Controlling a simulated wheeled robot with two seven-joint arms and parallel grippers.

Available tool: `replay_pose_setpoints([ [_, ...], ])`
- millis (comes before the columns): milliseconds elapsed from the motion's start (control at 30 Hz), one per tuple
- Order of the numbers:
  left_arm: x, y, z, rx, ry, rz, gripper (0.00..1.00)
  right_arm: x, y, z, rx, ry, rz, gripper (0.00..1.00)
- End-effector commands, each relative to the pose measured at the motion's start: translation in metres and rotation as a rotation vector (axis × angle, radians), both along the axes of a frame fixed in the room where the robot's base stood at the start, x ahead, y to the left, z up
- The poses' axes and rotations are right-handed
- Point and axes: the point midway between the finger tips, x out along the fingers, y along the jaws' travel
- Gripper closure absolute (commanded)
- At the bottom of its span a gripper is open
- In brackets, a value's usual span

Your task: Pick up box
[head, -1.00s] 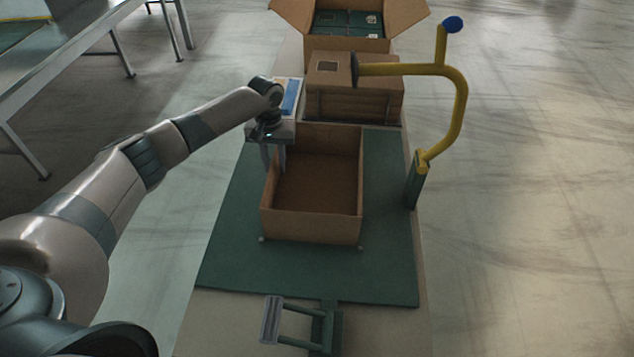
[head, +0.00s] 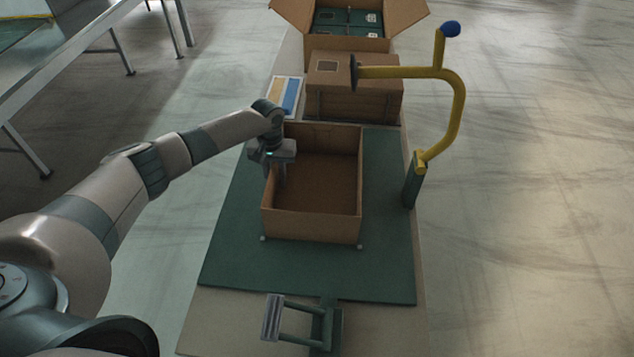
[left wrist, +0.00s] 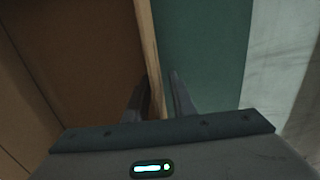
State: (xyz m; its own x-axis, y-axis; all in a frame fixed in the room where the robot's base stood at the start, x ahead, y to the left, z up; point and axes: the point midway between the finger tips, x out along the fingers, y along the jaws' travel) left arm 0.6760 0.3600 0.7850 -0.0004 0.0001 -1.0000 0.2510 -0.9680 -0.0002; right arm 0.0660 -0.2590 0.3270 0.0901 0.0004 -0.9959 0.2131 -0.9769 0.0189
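The open, empty brown cardboard box (head: 311,227) stands on the green mat in the head view. My left gripper (head: 279,182) is at the box's left wall, pointing down. In the left wrist view, the wall's top edge (left wrist: 152,55) runs between my two fingers (left wrist: 159,82). One finger is on the inside of the box and one on the outside, over the green mat. A small gap shows between the outer finger and the wall, so the gripper looks open around it. My right gripper is not in view.
Behind stands a closed carton (head: 350,98) and an open carton (head: 347,44) with dark green packs. A yellow bent post (head: 461,100) with a blue knob rises at the right. A small metal frame (head: 300,322) stands in front. The green mat (head: 300,272) is bare around the box.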

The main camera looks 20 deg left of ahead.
Motion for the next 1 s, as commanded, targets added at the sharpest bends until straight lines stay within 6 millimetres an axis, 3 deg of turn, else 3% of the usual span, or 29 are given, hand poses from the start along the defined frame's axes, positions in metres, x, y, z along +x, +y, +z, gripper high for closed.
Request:
replay_pose_setpoints([
  [33, 0.000, 0.000, 0.000, 0.000, 0.000, 0.000, 0.89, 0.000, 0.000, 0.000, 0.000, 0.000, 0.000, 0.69],
  [100, 0.000, 0.000, 0.000, 0.000, 0.000, 0.000, 1.00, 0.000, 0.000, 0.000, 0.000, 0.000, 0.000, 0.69],
  [567, 0.000, 0.000, 0.004, -0.001, -0.001, 0.000, 1.00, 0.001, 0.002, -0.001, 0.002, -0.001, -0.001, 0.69],
  [767, 0.001, 0.000, 0.020, -0.001, -0.003, -0.002, 1.00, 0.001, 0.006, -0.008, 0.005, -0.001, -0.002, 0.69],
  [900, 0.001, -0.001, 0.043, -0.002, -0.006, -0.002, 1.00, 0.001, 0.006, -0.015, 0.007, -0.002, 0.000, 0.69],
  [1000, -0.002, -0.023, 0.052, -0.003, -0.004, -0.006, 1.00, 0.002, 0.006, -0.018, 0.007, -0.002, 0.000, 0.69],
])
